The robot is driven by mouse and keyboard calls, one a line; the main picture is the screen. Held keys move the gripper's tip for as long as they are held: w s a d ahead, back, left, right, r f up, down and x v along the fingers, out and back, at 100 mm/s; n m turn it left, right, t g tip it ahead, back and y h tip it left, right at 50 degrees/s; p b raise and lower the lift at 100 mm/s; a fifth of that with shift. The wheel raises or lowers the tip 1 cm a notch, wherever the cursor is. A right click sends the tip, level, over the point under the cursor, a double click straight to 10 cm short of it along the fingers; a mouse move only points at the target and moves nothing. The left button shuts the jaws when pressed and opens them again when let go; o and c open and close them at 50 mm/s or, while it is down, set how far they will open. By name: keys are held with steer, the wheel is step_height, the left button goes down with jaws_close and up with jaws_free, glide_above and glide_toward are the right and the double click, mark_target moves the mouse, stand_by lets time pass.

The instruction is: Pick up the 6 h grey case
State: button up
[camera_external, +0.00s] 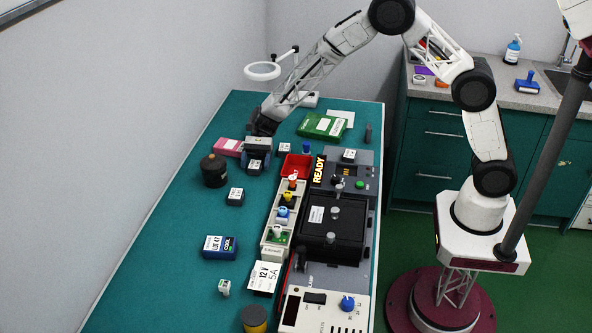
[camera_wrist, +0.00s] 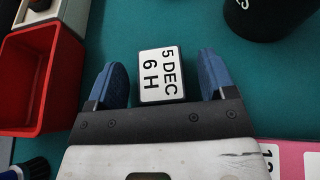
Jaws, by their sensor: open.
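The 6 h grey case is a small dark-sided block with a white top label reading "5 DEC 6 H" (camera_wrist: 161,75). It lies on the green table and also shows in the external view (camera_external: 254,166), partly covered by my gripper. My gripper (camera_external: 257,158) is open at the table's far left part. In the wrist view, my blue fingers (camera_wrist: 162,66) stand one on each side of the case, with a gap on both sides. I cannot tell how far the fingertips are above the table.
A black round pot (camera_external: 214,171) stands close by at the left and a pink box (camera_external: 229,147) lies behind it. A red bin (camera_external: 295,166) is to the right. Another labelled case (camera_external: 235,196) lies nearer the camera.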

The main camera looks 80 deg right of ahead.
mark_target(255, 163)
steer(key=shift+c, duration=0.4)
steer(key=c, duration=0.9)
steer(key=shift+r, duration=0.2)
steer(key=shift+c, duration=0.2)
step_height(255, 163, up, 10)
steer(key=shift+f, duration=0.15)
